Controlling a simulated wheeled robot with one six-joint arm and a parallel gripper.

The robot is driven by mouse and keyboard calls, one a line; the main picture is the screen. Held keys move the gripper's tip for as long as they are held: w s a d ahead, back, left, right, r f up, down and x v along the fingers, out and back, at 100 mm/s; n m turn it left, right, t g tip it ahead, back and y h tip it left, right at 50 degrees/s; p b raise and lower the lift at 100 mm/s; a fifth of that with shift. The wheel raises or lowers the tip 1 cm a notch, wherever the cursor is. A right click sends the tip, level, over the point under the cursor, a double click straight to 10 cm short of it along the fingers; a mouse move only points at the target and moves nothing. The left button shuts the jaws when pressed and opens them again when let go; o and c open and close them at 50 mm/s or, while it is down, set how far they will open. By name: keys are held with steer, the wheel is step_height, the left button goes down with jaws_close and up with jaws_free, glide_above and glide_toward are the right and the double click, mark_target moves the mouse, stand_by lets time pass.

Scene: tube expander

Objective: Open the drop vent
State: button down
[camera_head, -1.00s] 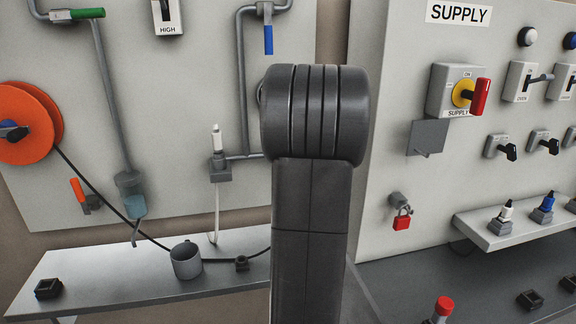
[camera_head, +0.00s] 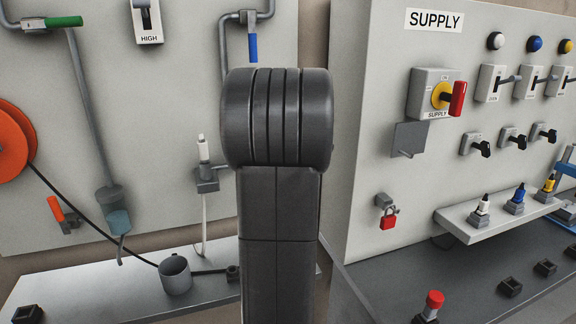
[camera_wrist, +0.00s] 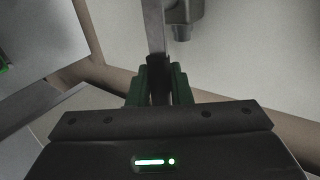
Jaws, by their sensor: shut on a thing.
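In the wrist view, the green-edged fingers of my gripper (camera_wrist: 159,88) are shut on a dark narrow piece (camera_wrist: 158,66) at the lower end of a grey bar (camera_wrist: 154,28). I cannot tell which fitting this belongs to. No label in view reads drop vent. In the head view, my dark arm hides my gripper. On the left panel are a green-handled lever (camera_head: 63,22), a blue-handled lever (camera_head: 253,47) and an orange-handled lever (camera_head: 56,209). I cannot tell which of these, if any, is the drop vent.
A grey cup (camera_head: 175,275) stands on the left shelf (camera_head: 85,294). An orange reel (camera_head: 12,143) hangs at the left edge. The SUPPLY panel (camera_head: 370,100) on the right carries a red-handled switch (camera_head: 457,98), a red padlock (camera_head: 389,217) and several smaller switches.

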steer(key=c, duration=1.4)
jaws_free()
steer(key=shift+o, duration=0.2)
steer(key=shift+r, duration=0.1)
steer(key=b+v, duration=0.2)
steer(key=v, duration=1.1)
steer(key=shift+s, duration=0.35)
steer(key=shift+r, duration=0.1)
steer(key=p+x, duration=0.2)
steer(key=x, duration=1.2)
steer(key=shift+d+r, duration=0.1)
